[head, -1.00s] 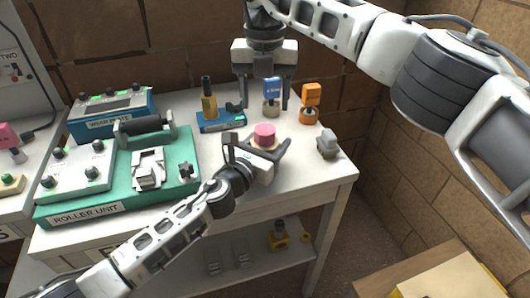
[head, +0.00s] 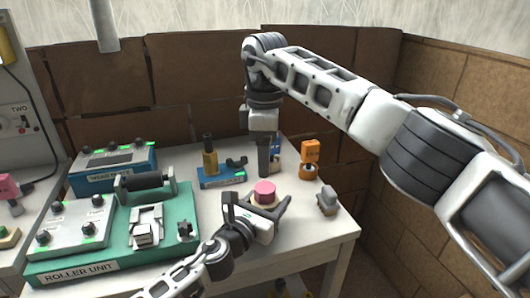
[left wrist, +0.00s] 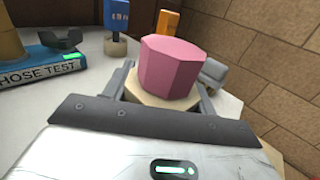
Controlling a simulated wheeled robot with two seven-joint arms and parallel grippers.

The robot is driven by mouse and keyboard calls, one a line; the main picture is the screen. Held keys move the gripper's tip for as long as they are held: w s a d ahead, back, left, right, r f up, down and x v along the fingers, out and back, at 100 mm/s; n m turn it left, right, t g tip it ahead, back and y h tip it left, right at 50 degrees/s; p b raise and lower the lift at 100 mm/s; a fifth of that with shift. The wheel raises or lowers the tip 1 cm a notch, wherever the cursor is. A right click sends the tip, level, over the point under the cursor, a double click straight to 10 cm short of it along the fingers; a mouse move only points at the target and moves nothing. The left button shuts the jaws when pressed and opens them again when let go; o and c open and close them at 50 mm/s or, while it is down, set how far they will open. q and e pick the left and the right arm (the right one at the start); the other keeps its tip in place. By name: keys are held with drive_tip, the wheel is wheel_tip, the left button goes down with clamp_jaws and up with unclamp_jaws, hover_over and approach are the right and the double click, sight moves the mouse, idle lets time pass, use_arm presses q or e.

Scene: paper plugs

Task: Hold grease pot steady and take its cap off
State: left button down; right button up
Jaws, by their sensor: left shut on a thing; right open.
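The grease pot is a low cream body (head: 265,205) with a faceted pink cap (head: 265,188) on top. It stands upright on the white table. My left gripper (head: 262,208) is shut around the cream body, its fingers on either side. In the left wrist view the pink cap (left wrist: 170,68) sits on the cream body (left wrist: 160,102) between the fingers, clear of them. My right gripper (head: 264,166) points down behind the cap in the picture, apart from it. It is open and empty, seen nearly edge-on, so one finger hides most of the other.
A blue hose test base (head: 222,180) stands left of the pot, and a green roller unit (head: 110,262) farther left. A blue-topped piece (head: 276,148) is partly hidden behind my right gripper. An orange-topped piece (head: 310,152) and a grey piece (head: 327,200) stand to the right.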

sight(265, 187)
drive_tip(key=shift+f, duration=4)
